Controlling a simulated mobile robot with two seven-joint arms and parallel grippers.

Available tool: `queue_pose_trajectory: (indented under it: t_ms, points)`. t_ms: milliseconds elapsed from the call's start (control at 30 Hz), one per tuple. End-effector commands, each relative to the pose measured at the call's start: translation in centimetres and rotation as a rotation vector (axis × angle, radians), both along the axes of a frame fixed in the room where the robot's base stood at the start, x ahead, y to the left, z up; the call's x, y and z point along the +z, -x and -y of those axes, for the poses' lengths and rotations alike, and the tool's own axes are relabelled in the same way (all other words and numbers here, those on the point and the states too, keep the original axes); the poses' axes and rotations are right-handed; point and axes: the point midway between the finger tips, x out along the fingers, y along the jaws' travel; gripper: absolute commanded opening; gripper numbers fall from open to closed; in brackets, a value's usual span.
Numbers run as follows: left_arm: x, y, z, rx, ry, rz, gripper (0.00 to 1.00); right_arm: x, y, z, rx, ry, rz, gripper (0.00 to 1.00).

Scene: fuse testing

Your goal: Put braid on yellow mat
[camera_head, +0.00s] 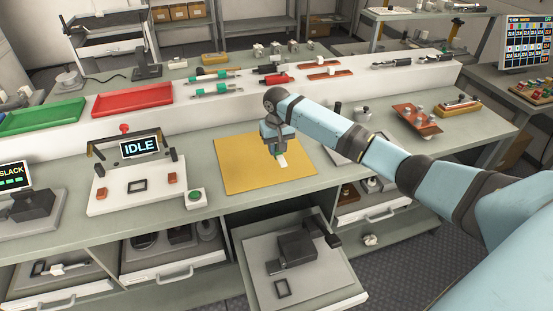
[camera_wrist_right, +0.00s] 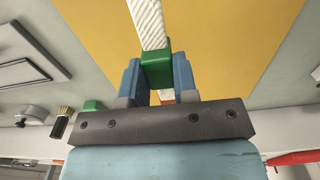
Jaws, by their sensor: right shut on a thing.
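The yellow mat (camera_head: 237,172) lies flat on the grey-green bench in the middle of the head view. My right gripper (camera_head: 276,152) is over the right half of the mat, pointing down. It is shut on the braid (camera_head: 281,161), a white woven strip with a green block. In the right wrist view the blue fingers (camera_wrist_right: 158,78) grip the green block, and the white braid (camera_wrist_right: 148,22) extends from it across the yellow mat (camera_wrist_right: 225,40). I cannot tell whether the braid touches the mat. My left gripper is not in view.
A tester with an IDLE screen (camera_head: 140,148) stands left of the mat, with a green button box (camera_head: 195,197) near the front edge. An open drawer (camera_head: 310,267) juts out below. A raised white shelf with red and green trays (camera_head: 131,98) runs behind.

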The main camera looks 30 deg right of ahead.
Motion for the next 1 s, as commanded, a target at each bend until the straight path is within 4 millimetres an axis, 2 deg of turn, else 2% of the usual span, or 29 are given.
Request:
queue_pose_trajectory:
  t_ms: [167, 433, 833, 867, 933, 1000]
  points:
    - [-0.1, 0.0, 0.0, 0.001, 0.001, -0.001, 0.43, -1.2, 0.0, -0.1, 0.001, 0.0, -0.001, 0.0]
    - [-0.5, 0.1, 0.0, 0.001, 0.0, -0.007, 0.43, -4.8, 0.0, -0.1, 0.001, 0.0, -0.001, 0.0]
    - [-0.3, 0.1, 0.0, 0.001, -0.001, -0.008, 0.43, -5.4, 0.0, -0.1, 0.0, 0.0, -0.001, 0.0]
    - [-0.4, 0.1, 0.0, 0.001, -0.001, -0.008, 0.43, -5.4, 0.0, 0.0, 0.0, 0.0, -0.001, 0.34]
    - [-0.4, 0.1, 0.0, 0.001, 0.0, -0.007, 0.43, -5.4, 0.0, 0.0, 0.001, 0.0, 0.0, 0.5]
    - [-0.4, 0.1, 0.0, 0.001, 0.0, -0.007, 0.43, -5.4, 0.0, 0.0, 0.001, 0.0, 0.0, 0.53]
